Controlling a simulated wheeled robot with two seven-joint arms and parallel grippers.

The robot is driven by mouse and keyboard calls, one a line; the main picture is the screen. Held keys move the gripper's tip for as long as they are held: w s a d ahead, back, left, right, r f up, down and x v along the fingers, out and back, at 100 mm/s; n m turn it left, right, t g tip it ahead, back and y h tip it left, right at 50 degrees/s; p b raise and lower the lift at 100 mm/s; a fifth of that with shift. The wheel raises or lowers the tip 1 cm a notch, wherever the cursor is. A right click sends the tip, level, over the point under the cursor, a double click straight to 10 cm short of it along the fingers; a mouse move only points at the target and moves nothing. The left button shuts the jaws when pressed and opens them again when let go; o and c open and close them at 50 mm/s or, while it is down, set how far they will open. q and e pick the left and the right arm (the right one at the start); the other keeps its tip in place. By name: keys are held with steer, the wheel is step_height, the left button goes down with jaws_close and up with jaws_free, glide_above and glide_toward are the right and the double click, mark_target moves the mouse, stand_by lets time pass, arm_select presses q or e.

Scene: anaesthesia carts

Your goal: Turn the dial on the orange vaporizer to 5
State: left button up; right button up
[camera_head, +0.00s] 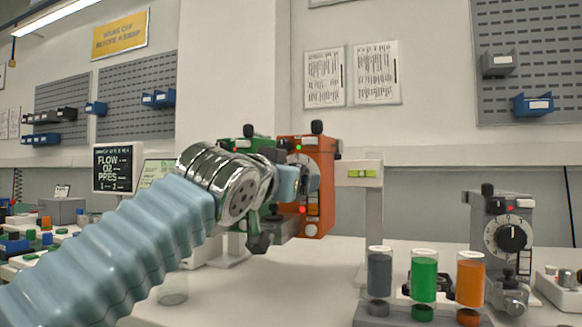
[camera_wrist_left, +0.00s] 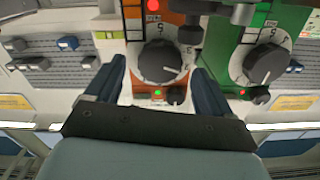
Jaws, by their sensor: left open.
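The orange vaporizer (camera_head: 327,160) stands beside the green vaporizer (camera_head: 232,145), which is partly hidden behind my left arm. My left gripper (camera_head: 290,182) is in front of the orange vaporizer and covers its dial in the head view. The left wrist view, upside down, shows the dark round dial (camera_wrist_left: 161,72) on the orange vaporizer's pale scale ring. The left fingers (camera_wrist_left: 158,68) are open, one on each side of the dial. Whether they touch it I cannot tell. The dial's setting is not clearly legible. My right gripper is not in view.
The green vaporizer's dial (camera_wrist_left: 265,63) is close beside one finger in the left wrist view. A grey vaporizer (camera_head: 502,235) stands at the right. Grey, green (camera_head: 424,277) and orange bottles stand at the front. Bare tabletop lies between them and my arm.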

arm_select(q)
steer(key=shift+x, duration=1)
steer(key=shift+c, duration=0.4)
steer(key=c, duration=1)
steer(key=shift+f, duration=0.1)
steer(key=n+b, duration=0.1)
steer(key=n, duration=0.2)
steer(key=shift+n+b, duration=0.6)
steer(key=shift+n, duration=1.1)
